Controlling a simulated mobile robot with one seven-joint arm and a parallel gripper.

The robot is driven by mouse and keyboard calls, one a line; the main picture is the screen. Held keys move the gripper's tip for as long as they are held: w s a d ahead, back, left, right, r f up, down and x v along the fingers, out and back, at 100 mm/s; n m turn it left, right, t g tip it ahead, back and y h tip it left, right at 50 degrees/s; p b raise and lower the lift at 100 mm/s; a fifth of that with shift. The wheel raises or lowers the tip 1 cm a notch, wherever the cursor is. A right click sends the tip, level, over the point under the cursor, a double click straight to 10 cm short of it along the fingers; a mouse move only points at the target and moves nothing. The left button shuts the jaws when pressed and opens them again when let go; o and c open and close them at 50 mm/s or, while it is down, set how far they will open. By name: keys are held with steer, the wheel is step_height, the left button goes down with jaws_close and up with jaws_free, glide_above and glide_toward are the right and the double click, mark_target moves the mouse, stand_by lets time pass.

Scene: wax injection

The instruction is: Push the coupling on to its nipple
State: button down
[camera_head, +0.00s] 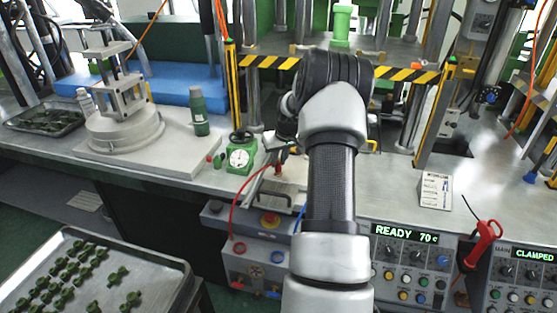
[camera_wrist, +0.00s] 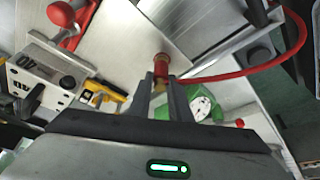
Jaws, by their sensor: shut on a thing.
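My gripper (camera_wrist: 162,84) is shut on the red coupling (camera_wrist: 161,65), which shows at the fingertips in the wrist view. A red hose (camera_wrist: 238,70) runs to the right from beside it. A small brass-coloured piece shows between the fingers, just below the red part.
A green gauge (camera_head: 241,156) stands just left of my gripper; it also shows in the wrist view (camera_wrist: 203,104). A grey control box (camera_head: 256,262) is below the bench edge. A striped guard (camera_head: 410,74) stands behind. A tray (camera_head: 165,268) of green parts is lower left.

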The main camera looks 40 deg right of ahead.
steer(key=shift+f, duration=0.15)
steer(key=c, duration=1.6)
jaws_free()
steer(key=shift+o, duration=0.2)
